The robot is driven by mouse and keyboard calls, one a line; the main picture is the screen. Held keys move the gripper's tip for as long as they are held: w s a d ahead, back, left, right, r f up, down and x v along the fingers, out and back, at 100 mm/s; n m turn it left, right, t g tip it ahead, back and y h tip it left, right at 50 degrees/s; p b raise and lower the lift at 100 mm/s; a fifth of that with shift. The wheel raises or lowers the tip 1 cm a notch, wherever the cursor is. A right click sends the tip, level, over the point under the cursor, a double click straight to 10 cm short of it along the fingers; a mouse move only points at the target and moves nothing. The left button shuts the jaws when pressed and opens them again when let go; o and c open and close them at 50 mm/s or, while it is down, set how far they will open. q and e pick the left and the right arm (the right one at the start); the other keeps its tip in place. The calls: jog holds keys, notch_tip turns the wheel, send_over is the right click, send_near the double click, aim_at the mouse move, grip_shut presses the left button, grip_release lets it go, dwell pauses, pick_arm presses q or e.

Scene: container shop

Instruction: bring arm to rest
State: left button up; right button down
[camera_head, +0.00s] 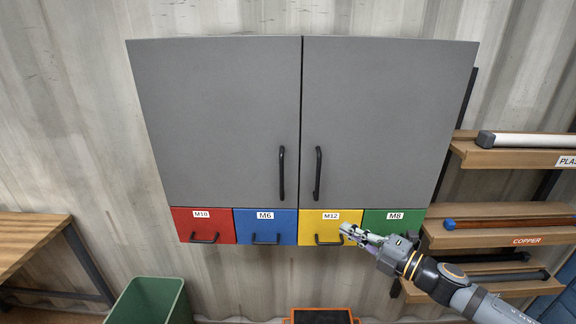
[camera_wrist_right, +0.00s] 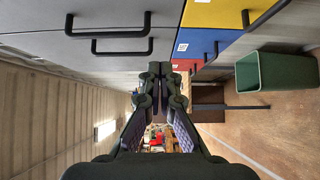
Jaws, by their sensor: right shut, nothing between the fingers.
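My right arm comes in from the lower right in the head view. My right gripper (camera_head: 354,234) is shut and empty, in front of the yellow M12 drawer (camera_head: 310,226) and the green M8 drawer (camera_head: 385,219). In the right wrist view the gripper (camera_wrist_right: 160,70) has its fingertips together, with nothing between them. The grey cabinet (camera_head: 220,110) has both doors shut, and its coloured drawers look shut. My left gripper is not in view.
Shelves (camera_head: 505,240) with pipes stand at the right, close to my right arm. A green bin (camera_head: 150,302) is on the floor at lower left, near a wooden table (camera_head: 25,238). An orange crate (camera_head: 322,316) is at the bottom middle. The wall is behind.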

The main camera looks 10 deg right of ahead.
jog(key=s+d+f+m+g+h, duration=0.1)
jog(key=s+d+f+m+h, duration=0.15)
jog(key=f+m+h, duration=0.45)
jog(key=s+d+f+m+h, duration=0.25)
jog(key=f+m+h, duration=0.25)
jog(key=m, duration=0.4)
jog(key=s+a+f+m+g, duration=0.3)
jog(key=s+f+m+g, duration=0.15)
jog(key=s, duration=0.45)
jog(key=s+a+f+m+g, duration=0.2)
jog(key=s+f+m+g, duration=0.3)
jog(key=s, duration=0.4)
notch_tip(320, 180, down, 31)
jog(key=s+d+n+g+b, duration=0.1)
jog(key=s+d+g+b, duration=0.1)
jog(key=d, duration=0.1)
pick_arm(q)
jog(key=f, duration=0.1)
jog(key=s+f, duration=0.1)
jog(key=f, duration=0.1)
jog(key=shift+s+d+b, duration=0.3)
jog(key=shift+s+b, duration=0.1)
pick_arm(e)
jog(key=s+f, duration=1.5)
jog(key=s, duration=0.3)
jog(key=shift+d+f+g+y, duration=0.25)
jog(key=shift+d+g+y, duration=0.05)
jog(key=shift+d+g, duration=0.15)
